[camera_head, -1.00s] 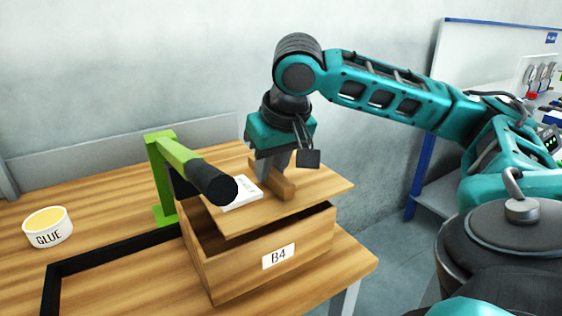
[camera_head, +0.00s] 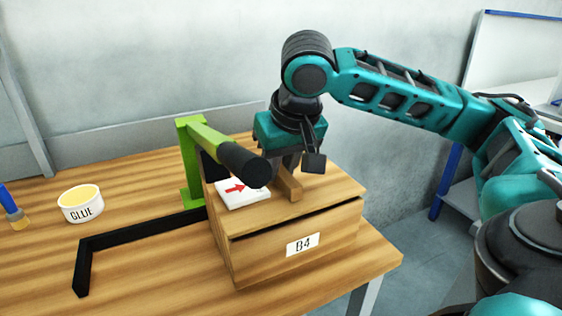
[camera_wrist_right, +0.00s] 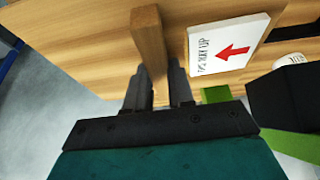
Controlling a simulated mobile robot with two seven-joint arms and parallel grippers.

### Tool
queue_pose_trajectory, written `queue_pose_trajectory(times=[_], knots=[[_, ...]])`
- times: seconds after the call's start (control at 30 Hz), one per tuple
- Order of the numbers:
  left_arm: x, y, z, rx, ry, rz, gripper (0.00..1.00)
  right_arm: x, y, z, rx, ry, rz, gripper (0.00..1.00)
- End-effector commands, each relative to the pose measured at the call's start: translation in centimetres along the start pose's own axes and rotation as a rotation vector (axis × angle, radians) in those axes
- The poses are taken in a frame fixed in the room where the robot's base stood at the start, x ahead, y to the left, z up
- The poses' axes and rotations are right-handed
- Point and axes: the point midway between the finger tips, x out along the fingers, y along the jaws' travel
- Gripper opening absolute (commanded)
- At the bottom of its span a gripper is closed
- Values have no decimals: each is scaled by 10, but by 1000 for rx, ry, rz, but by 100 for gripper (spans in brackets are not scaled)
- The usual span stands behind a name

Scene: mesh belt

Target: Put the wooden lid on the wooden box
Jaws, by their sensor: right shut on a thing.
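The wooden lid (camera_head: 325,193) lies over the top of the wooden box (camera_head: 270,262), which carries a B4 label. A thin dark gap shows along the front edge between lid and box. My right gripper (camera_head: 286,172) is shut on the wooden handle bar (camera_head: 290,187) of the lid. In the right wrist view my right gripper's fingers (camera_wrist_right: 160,85) are at the handle bar (camera_wrist_right: 148,42). A white card (camera_head: 243,193) with a red arrow lies on the lid, left of the handle. My left gripper is not in view.
A green clamp (camera_head: 193,165) with a black handle (camera_head: 243,163) stands at the box's left and reaches over the card. A black angle bracket (camera_head: 140,235) lies on the table (camera_head: 160,285). A glue pot (camera_head: 81,204) stands farther left. Free floor lies to the right.

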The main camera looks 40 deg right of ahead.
Motion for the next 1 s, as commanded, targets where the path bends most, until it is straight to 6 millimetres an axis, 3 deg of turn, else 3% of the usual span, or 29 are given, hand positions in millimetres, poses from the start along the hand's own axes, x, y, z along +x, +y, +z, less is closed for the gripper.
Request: queue_pose_trajectory(times=[0.87, 0.9, 1.0], knots=[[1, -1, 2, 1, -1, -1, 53, 9, 0, 3, 1, 2, -1, 0], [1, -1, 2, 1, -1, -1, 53, 9, 0, 3, 1, 2, -1, 25], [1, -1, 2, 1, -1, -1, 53, 8, 0, 3, 1, 2, -1, 34]])
